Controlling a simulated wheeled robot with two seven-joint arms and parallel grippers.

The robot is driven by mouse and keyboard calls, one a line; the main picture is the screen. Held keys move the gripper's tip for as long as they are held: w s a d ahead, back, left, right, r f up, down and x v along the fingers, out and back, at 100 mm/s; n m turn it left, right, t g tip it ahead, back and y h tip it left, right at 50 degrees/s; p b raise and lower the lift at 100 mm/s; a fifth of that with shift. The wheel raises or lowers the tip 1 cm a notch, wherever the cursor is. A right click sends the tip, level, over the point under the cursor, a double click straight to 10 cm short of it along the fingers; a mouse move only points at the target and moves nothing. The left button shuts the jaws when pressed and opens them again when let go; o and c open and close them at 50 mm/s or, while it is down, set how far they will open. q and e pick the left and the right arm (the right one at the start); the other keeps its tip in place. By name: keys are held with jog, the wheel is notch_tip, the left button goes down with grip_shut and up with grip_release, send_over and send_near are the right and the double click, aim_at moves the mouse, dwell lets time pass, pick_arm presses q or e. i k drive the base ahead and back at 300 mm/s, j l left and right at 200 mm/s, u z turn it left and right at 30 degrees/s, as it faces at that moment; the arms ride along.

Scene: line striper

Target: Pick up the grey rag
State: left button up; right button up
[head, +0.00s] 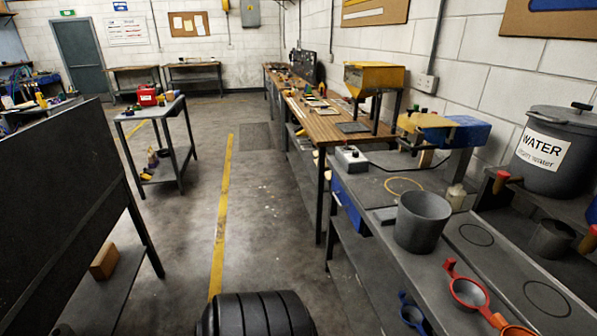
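I cannot make out a grey rag for certain in the head view. A small flat grey patch (384,215) lies beside the grey bucket (423,222) on the right-hand bench, but I cannot tell what it is. Neither of my grippers shows in this view.
A wooden workbench (318,124) runs along the right wall, with a yellow hopper (374,78) on it. A WATER bin (556,150) stands at the right. A small table (151,110) stands left of the yellow floor line (222,205). The aisle floor (268,215) is largely clear.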

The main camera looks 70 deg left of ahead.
aim_at(387, 216)
jog(key=u, duration=1.6)
